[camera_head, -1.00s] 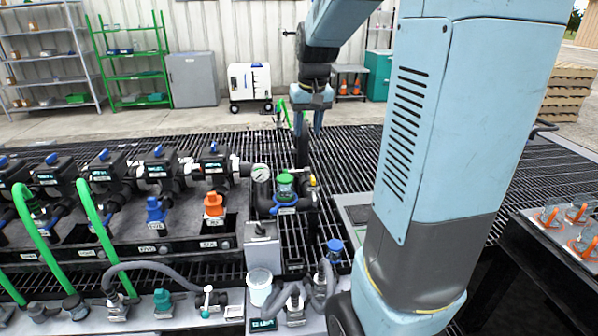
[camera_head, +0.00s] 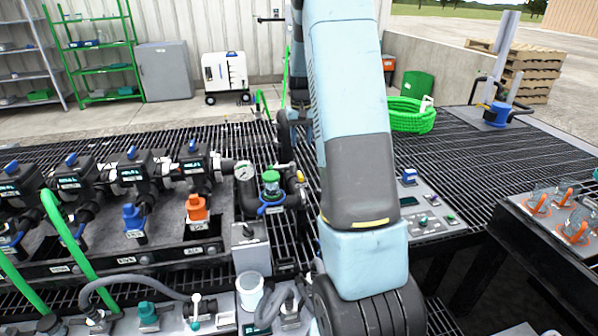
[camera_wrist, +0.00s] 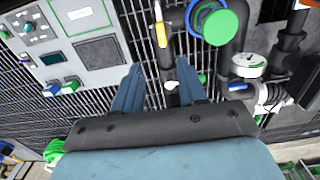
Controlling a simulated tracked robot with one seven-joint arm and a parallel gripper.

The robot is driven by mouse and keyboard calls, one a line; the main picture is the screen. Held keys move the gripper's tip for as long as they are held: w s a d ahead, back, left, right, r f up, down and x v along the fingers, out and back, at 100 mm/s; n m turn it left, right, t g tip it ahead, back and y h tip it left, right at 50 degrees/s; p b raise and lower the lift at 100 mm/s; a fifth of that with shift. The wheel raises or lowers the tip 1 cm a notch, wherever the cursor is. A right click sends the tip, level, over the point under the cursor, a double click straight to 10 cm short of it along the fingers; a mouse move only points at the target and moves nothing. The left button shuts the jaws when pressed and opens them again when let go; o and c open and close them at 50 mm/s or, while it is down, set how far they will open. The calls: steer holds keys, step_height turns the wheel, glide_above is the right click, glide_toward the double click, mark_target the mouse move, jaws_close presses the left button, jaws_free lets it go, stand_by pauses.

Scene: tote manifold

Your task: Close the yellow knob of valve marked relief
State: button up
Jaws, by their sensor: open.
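The yellow knob (camera_wrist: 161,35) shows in the wrist view as a narrow yellow handle on a dark vertical pipe. It lies just beyond my open gripper (camera_wrist: 156,76), roughly in line with the gap between the fingers; nothing is between them in a grip. In the head view a small yellow part (camera_head: 300,176) sits right of a green-capped fitting (camera_head: 271,182) with a blue ring. The fitting also shows in the wrist view (camera_wrist: 222,28). I cannot read a relief label. In the head view my forearm hides most of my gripper.
A pressure gauge (camera_wrist: 248,65) stands close to the right of my fingers, and a control panel (camera_wrist: 75,40) lies left. In the head view, a row of dark valves with blue and orange handles (camera_head: 197,208) fills the left. Open grating (camera_head: 450,150) lies right.

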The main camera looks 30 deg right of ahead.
mark_target(300, 174)
step_height(300, 174, down, 13)
steer(key=shift+a+f, duration=0.15)
stand_by(0.4)
jaws_close()
stand_by(0.3)
